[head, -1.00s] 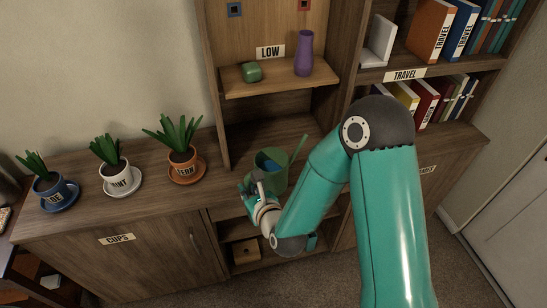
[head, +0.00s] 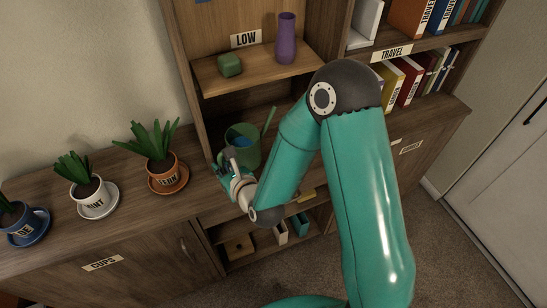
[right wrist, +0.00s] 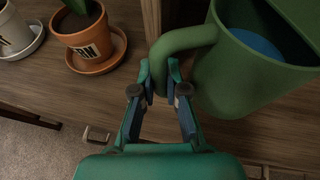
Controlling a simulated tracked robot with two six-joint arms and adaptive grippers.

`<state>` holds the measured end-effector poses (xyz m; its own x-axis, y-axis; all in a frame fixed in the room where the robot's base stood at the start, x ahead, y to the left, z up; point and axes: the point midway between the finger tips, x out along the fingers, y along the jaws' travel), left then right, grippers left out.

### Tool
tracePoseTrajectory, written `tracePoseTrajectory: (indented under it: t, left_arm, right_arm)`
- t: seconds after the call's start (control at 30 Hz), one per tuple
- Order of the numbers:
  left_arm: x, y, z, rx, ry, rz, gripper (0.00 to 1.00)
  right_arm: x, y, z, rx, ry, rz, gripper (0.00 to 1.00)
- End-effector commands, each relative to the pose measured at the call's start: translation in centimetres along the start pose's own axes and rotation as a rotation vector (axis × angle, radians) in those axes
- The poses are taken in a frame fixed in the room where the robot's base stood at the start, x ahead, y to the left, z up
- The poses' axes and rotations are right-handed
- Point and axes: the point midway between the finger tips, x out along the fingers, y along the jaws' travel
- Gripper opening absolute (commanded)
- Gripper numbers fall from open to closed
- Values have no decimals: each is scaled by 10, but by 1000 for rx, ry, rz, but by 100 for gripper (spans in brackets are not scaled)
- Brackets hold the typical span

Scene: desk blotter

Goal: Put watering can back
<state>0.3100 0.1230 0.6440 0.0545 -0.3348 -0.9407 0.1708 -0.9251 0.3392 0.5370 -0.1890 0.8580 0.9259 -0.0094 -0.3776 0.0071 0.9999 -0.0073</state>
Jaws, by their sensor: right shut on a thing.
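The green watering can (head: 250,154) is at the cabinet top, below the shelf labelled LOW, with its spout pointing up to the right. Blue shows inside it. In the right wrist view the can (right wrist: 225,95) fills the upper right, with its curved handle toward me. My right gripper (head: 226,163) is at the can's left side. In the right wrist view its fingers (right wrist: 159,78) are shut on the handle. The can looks roughly upright; I cannot tell whether its base touches the wood. My left gripper is not in view.
Potted plants stand left on the cabinet top (head: 125,158): an orange pot (head: 164,171), a white pot (head: 91,193) and a blue pot (head: 24,224). The LOW shelf (head: 258,73) above holds a green object (head: 229,65) and a purple vase (head: 286,40). Books stand right.

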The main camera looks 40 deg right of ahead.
Motion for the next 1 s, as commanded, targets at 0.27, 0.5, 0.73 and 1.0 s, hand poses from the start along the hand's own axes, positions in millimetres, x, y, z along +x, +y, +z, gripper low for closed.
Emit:
tracePoseTrajectory:
  t: [0.27, 0.5, 0.73, 1.0]
  left_arm:
    - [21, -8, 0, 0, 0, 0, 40]
    - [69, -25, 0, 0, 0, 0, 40]
    - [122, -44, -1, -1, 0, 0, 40]
    - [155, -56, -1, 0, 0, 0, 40]
  right_arm:
    - [13, -11, 7, 19, -13, -47, 0]
    - [28, -47, 24, 85, -19, -197, 0]
    - [24, -74, 41, 145, -21, -343, 0]
    - [10, -80, 54, 166, -17, -406, 0]
